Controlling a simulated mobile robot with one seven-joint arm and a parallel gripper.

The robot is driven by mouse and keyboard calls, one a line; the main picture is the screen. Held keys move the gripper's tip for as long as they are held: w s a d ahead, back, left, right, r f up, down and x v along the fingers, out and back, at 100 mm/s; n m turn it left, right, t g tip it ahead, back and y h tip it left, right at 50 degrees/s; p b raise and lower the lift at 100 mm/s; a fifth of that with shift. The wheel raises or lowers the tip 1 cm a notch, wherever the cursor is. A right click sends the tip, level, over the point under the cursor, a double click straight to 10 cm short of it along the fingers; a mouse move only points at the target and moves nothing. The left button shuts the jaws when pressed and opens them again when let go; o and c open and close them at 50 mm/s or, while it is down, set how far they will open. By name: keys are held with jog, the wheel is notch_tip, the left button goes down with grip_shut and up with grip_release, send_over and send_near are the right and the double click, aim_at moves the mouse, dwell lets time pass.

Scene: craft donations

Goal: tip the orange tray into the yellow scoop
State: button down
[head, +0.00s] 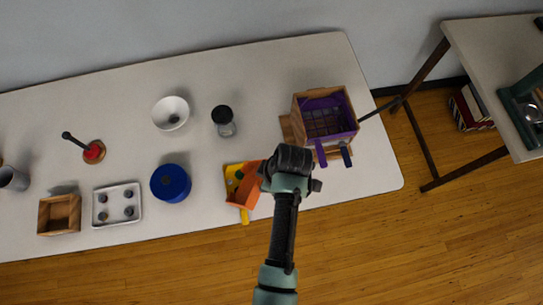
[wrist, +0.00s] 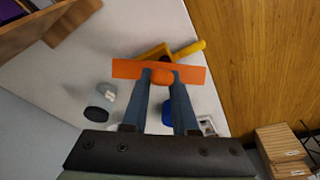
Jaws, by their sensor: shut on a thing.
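The orange tray (head: 246,190) is tilted, with its low side over the yellow scoop (head: 229,178) on the table. The scoop's handle points to the table's front edge. A small green thing shows at the tray and scoop; I cannot tell which it lies in. My gripper (head: 266,176) is at the tray's right side in the head view. In the wrist view, my gripper (wrist: 162,78) is shut on the knob of the orange tray (wrist: 195,75), which shows as a narrow band. The yellow scoop (wrist: 154,53) is partly hidden behind it, its handle clear to the right.
A wooden crate (head: 350,101) with purple things stands right of the scoop. A blue round container (head: 171,183) is to the left, a dark-lidded jar (head: 223,121) and white bowl (head: 170,113) behind. A white tray (head: 117,205) with several dark round things lies farther left.

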jog(key=shift+w+a+r+h, duration=0.2)
jog(key=shift+a+r+h, duration=0.1)
jog(key=shift+a, duration=0.2)
jog(key=shift+w+a+r+h, duration=0.2)
jog(key=shift+a+r, duration=0.1)
jog(key=shift+a, duration=0.15)
jog(key=w+a+g+h+b, duration=0.2)
jog(key=w+a+h+b, duration=0.2)
jog(key=a+h+b, duration=0.3)
jog(key=a+b, duration=0.1)
jog(key=a, duration=0.4)
jog(key=shift+a+r+g, duration=0.25)
jog(key=shift+r+g, duration=0.1)
jog(key=shift+g, duration=0.05)
dwell(1.0)
jog(key=shift+w+a+b, duration=0.1)
jog(key=shift+w+b, duration=0.05)
jog(key=shift+b, duration=0.15)
jog(key=shift+r, duration=0.15)
dwell(1.2)
